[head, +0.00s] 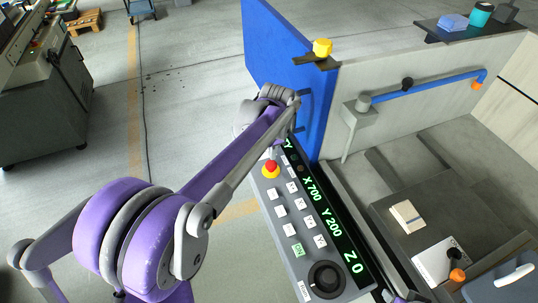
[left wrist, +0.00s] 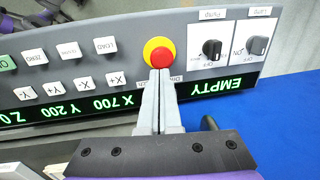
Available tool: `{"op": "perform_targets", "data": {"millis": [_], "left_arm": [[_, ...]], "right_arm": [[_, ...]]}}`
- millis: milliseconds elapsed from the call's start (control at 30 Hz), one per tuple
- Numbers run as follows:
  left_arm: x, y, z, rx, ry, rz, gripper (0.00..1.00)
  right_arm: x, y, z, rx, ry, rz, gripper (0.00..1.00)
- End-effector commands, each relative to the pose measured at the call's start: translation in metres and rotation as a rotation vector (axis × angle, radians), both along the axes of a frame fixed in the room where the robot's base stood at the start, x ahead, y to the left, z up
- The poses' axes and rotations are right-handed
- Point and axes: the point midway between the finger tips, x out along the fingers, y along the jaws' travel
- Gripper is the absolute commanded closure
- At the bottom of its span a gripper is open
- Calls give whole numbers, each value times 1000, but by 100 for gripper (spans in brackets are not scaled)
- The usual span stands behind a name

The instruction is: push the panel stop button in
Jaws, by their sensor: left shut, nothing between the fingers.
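The panel stop button (head: 270,167) is a red mushroom cap on a yellow collar, on the grey slanted control panel (head: 318,253). It also shows in the left wrist view (left wrist: 160,54), upper middle. My left gripper (left wrist: 160,75) is shut and empty. Its fingertips overlap the lower edge of the button in that view; I cannot tell whether they touch it. In the head view my purple left arm reaches over beside the panel, and the fingertips are not clear there. How far in the button sits cannot be told. My right gripper is not in view.
Several white keys (head: 281,210) and a black dial (head: 326,279) sit near the button, beside a green display (head: 322,208). Two black switches (left wrist: 212,48) are right of it in the wrist view. A blue panel (head: 270,55) stands behind. Open floor lies left.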

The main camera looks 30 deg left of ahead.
Motion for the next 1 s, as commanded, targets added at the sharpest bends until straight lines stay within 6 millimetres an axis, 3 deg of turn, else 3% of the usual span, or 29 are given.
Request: {"op": "perform_targets", "data": {"millis": [200, 400, 600, 1000], "left_arm": [[-6, -4, 51, 1, -1, 1, 100], [-9, -6, 80, 1, -1, 1, 100], [-10, -7, 89, 1, -1, 1, 100], [-10, -6, 89, 1, -1, 1, 100]], "right_arm": [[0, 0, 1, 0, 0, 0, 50], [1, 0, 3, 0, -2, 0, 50], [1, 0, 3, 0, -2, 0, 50], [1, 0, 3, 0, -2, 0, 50]]}}
